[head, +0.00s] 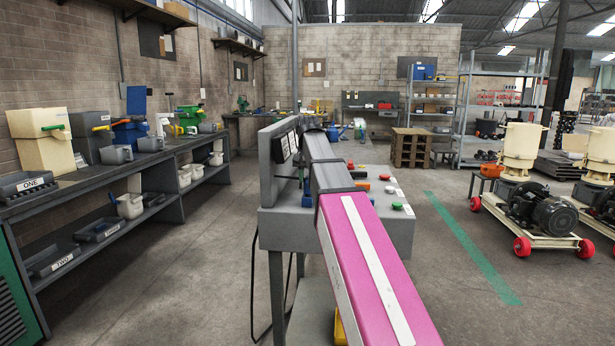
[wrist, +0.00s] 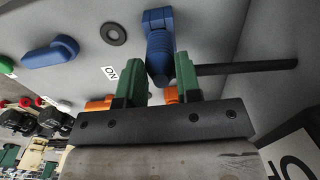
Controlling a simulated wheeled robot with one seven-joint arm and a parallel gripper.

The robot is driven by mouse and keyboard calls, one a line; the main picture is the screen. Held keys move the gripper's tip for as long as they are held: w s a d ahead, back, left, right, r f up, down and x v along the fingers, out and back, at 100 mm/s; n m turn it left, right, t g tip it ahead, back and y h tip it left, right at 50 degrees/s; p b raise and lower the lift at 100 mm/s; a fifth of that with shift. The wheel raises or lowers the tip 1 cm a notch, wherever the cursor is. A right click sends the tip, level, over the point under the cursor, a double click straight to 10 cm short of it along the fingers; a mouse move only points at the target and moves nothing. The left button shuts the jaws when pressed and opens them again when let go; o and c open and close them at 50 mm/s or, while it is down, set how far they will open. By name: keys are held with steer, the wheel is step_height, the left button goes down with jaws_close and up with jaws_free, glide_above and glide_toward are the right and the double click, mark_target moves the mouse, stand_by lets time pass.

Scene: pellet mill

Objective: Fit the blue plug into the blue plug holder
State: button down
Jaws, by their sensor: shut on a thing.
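In the wrist view my gripper (wrist: 158,82) has its two green fingers shut on a blue ribbed piece, which I take to be the blue plug (wrist: 158,62). It points away from my palm, over a grey panel. A blue block with a rounded cap (wrist: 158,18) sits at its far end. I cannot tell whether this block is the blue plug holder or part of the plug, nor whether the two are joined. In the head view my arm hides the plug and most of my gripper.
The grey console (head: 290,225) carries coloured controls. Open floor lies left of the console.

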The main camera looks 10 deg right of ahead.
steer(key=shift+f, duration=0.55)
stand_by(1.4)
stand_by(0.3)
steer(key=shift+c, duration=1.2)
jaws_free()
steer(key=shift+r, duration=0.1)
steer(key=shift+r, duration=3.45)
